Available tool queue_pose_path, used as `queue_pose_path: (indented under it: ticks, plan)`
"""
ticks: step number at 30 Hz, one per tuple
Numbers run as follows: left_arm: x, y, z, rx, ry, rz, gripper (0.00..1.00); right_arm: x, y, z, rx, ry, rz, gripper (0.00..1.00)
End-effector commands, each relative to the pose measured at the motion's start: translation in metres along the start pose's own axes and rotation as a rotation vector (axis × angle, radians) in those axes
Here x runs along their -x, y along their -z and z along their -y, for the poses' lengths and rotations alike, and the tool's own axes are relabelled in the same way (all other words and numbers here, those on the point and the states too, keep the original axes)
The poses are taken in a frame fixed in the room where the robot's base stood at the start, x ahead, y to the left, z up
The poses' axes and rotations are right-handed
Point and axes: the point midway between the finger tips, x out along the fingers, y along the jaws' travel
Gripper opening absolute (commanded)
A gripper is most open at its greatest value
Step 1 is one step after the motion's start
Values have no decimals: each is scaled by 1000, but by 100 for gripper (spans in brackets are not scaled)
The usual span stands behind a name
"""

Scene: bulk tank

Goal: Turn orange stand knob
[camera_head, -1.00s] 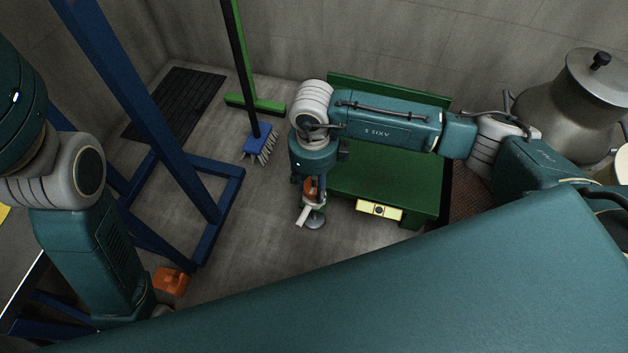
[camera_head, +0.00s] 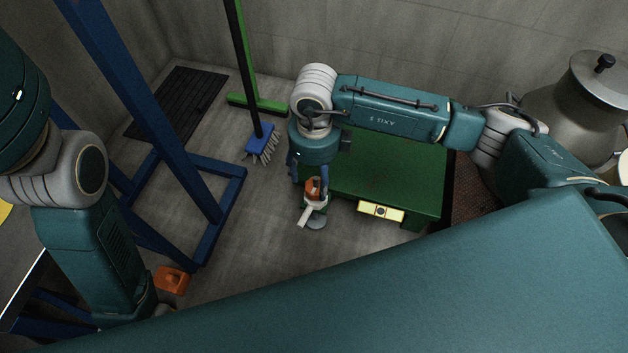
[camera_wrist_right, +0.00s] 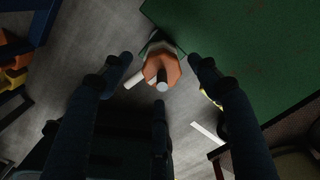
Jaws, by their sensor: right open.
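The orange knob (camera_head: 313,188) sits on top of a small white and green stand beside the green table. In the right wrist view the knob (camera_wrist_right: 160,67) shows from above, with a grey round tip at its front edge. My right gripper (camera_wrist_right: 160,62) is open, its dark fingers spread to the left, right and near side of the knob, with visible gaps. In the head view my right gripper (camera_head: 308,178) points down just above the knob, and its fingers are partly hidden. My left arm shows at the left, but its gripper is out of sight.
The green table (camera_head: 385,165) stands right of the knob, with a yellow panel (camera_head: 381,211) on its front edge. A blue frame (camera_head: 205,225) and a blue brush (camera_head: 261,142) stand to the left. An orange object (camera_head: 172,280) lies at the lower left. A metal tank (camera_head: 575,110) stands at the right.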

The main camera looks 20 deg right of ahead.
Motion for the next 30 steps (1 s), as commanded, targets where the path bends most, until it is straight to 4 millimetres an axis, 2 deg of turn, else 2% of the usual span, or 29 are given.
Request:
queue_pose_path:
  ticks: [1,6,12,18,30]
  plan:
    - [0,0,0,0,0,0,61,13,-2,1,2,2,6,61]
    - [0,0,0,0,0,0,61,49,-2,1,1,3,6,61]
    - [0,0,0,0,0,0,61,78,-2,0,1,2,5,61]
    - [0,0,0,0,0,0,61,86,-2,0,2,1,3,61]
    - [0,0,0,1,0,0,61,86,-2,0,1,1,3,61]
